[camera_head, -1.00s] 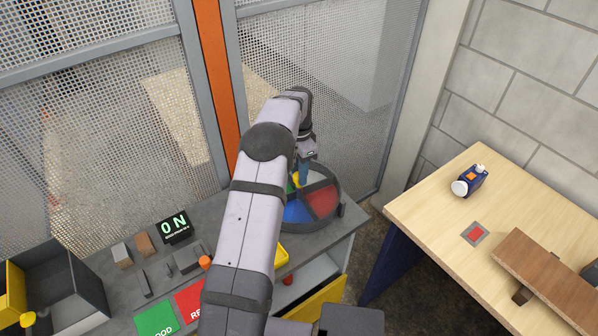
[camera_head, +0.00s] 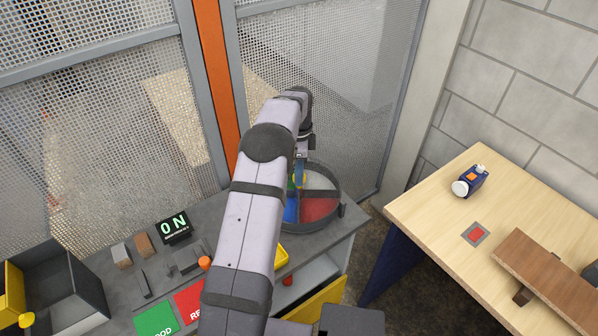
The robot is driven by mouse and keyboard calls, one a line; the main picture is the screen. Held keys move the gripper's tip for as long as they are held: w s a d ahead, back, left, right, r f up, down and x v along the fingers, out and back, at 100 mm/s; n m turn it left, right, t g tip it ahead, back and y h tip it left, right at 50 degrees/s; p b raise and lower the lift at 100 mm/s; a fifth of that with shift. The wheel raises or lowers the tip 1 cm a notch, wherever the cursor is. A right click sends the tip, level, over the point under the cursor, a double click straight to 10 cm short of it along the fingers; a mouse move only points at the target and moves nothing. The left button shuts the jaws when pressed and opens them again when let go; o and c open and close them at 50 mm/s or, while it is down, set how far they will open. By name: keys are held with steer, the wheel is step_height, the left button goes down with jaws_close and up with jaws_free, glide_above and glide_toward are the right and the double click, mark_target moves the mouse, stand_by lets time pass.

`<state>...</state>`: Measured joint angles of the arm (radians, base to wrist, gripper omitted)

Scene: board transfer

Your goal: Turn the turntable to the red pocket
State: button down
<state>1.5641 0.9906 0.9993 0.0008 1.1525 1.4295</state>
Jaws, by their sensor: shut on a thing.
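The turntable (camera_head: 341,196) is a round dark tray with coloured pockets, on the right end of the grey bench. Its red pocket (camera_head: 318,208) faces the front right. The blue pocket (camera_head: 291,209) is at the left front, and a pale pocket (camera_head: 321,180) is at the back right. A bit of green and yellow shows at the left, partly behind my arm. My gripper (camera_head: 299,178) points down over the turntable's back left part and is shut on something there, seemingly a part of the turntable. The grip itself is too small and covered to make out.
The grey bench holds a display reading "0 N" (camera_head: 174,226), a green pad (camera_head: 157,318), a red pad (camera_head: 188,300) and an open dark bin (camera_head: 88,283). Mesh fencing stands close behind. A wooden table (camera_head: 430,213) with a blue device (camera_head: 470,181) is at the right.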

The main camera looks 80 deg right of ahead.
steer(key=shift+d+r+m, duration=0.1)
steer(key=shift+m, duration=0.7)
steer(key=c, duration=1.3)
jaws_free()
steer(key=shift+r+b, duration=1.3)
steer(key=shift+r, duration=2.35)
